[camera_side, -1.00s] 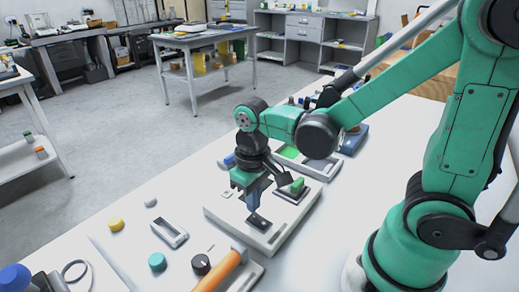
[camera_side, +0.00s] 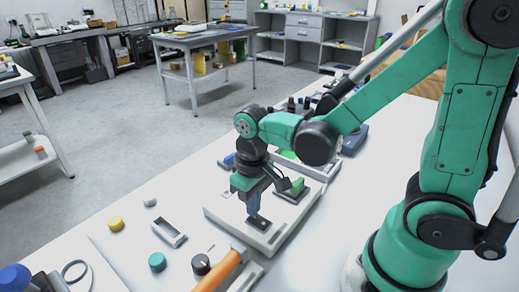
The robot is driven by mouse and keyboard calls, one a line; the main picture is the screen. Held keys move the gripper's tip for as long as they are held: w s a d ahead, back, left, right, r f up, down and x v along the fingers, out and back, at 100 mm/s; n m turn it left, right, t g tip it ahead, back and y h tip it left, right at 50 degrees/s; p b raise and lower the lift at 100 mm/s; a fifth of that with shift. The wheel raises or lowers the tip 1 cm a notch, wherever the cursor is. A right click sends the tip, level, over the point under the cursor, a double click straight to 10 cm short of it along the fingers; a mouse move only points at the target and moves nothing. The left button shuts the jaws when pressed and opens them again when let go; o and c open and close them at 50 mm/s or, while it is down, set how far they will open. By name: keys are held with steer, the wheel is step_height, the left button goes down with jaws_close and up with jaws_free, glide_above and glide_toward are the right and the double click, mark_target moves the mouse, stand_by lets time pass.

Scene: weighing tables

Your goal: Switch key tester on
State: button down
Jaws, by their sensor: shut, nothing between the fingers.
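The key tester appears to be the pale flat panel (camera_side: 222,212) on the white table. It bears a dark switch plate (camera_side: 258,223) near its front and a green rocker or key piece (camera_side: 297,186) on a dark base at its right. My gripper (camera_side: 253,213) is shut and empty, pointing down with its tips at or just above the dark switch plate. The tips hide part of the plate. I cannot tell whether they touch it, nor which way the switch is set.
In front are a black knob (camera_side: 201,264), an orange handle (camera_side: 219,272), a teal cap (camera_side: 157,262), a yellow cap (camera_side: 116,224) and a small framed piece (camera_side: 168,233). A tray with a green top (camera_side: 288,154) lies behind the panel. The table's left strip is mostly clear.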

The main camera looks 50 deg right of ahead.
steer(key=shift+f, duration=0.6)
stand_by(0.3)
steer(key=shift+r, duration=3.55)
